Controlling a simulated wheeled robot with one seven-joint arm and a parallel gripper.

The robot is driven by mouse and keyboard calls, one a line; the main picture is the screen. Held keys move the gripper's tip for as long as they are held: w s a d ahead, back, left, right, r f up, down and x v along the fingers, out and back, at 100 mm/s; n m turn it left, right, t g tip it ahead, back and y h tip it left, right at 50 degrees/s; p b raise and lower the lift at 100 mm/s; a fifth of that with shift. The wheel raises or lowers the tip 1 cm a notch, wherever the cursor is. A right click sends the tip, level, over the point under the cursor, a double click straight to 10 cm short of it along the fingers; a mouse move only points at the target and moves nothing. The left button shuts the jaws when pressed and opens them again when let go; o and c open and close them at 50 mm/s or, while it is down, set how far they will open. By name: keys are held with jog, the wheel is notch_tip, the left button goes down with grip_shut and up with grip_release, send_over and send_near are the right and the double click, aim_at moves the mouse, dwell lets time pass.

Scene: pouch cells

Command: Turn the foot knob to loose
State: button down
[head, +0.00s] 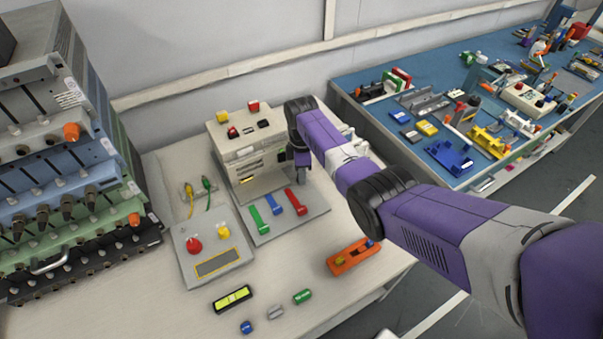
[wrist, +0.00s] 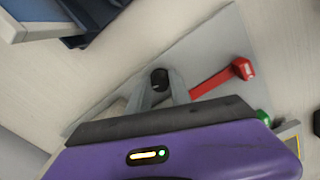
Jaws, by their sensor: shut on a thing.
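My gripper (head: 302,176) reaches down at the right side of the beige machine (head: 236,150), above the back right of its grey base plate (head: 290,228). In the wrist view the gripper's grey fingers (wrist: 158,92) are shut around a small black knob (wrist: 160,78) over the plate. It appears to be the foot knob. The knob is hidden behind my gripper in the head view, and I cannot read any loose or tight mark on it.
A red lever (head: 296,201) stands close to my gripper, with blue (head: 273,205) and green (head: 258,220) levers to its left. A control box (head: 212,262) and an orange block (head: 352,257) are nearer. Stacked instruments (head: 62,185) stand at left.

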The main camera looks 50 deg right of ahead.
jog(key=c, duration=1.2)
grip_release()
jog(key=shift+o, duration=0.2)
jog(key=shift+r, duration=3.9)
